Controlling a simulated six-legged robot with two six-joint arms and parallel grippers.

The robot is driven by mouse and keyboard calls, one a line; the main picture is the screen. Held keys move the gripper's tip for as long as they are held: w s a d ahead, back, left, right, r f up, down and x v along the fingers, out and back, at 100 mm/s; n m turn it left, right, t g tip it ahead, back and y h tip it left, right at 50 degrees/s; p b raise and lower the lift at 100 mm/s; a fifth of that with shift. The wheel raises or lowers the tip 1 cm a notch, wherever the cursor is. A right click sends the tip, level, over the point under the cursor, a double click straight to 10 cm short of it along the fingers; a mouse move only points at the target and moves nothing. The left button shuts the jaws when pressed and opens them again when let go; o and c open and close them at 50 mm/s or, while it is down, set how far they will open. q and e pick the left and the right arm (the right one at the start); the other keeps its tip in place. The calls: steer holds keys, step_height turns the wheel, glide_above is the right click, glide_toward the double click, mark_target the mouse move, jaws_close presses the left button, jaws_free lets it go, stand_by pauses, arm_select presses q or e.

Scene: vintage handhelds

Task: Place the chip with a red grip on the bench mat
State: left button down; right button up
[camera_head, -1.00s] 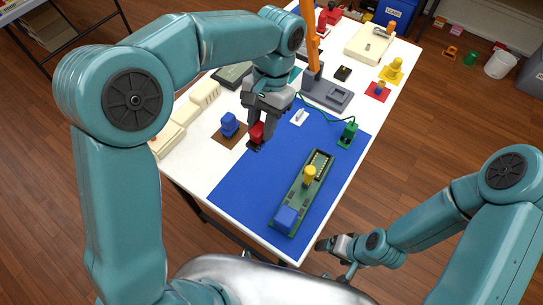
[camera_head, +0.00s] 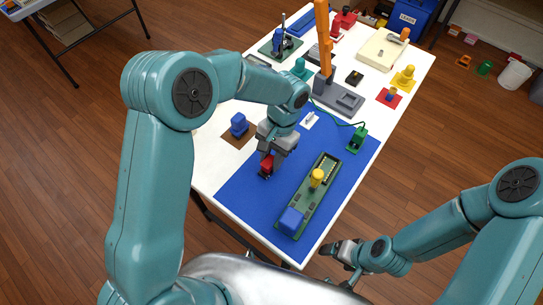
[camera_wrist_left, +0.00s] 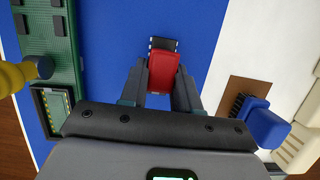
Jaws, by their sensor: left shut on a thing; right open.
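The chip with a red grip (camera_head: 266,166) is held in my left gripper (camera_head: 268,162), over the left part of the blue bench mat (camera_head: 245,201). In the left wrist view the red grip (camera_wrist_left: 163,72) sits between the two fingers, with the dark chip edge (camera_wrist_left: 163,43) beyond it and blue mat around it. I cannot tell whether the chip touches the mat. My right gripper (camera_head: 345,250) is open and empty, off the table's near right edge.
A blue-gripped part (camera_head: 239,124) stands on a brown square left of the mat. An orange-posted stand (camera_head: 322,45) rises behind.

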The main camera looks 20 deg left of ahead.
arm_select(q)
steer(key=shift+f, duration=0.1)
steer(key=c, duration=0.8)
jaws_free()
steer(key=shift+r, duration=0.3)
steer(key=shift+w+r, duration=0.25)
steer(key=shift+r, duration=0.05)
steer(key=v, duration=1.1)
steer(key=shift+s, duration=0.2)
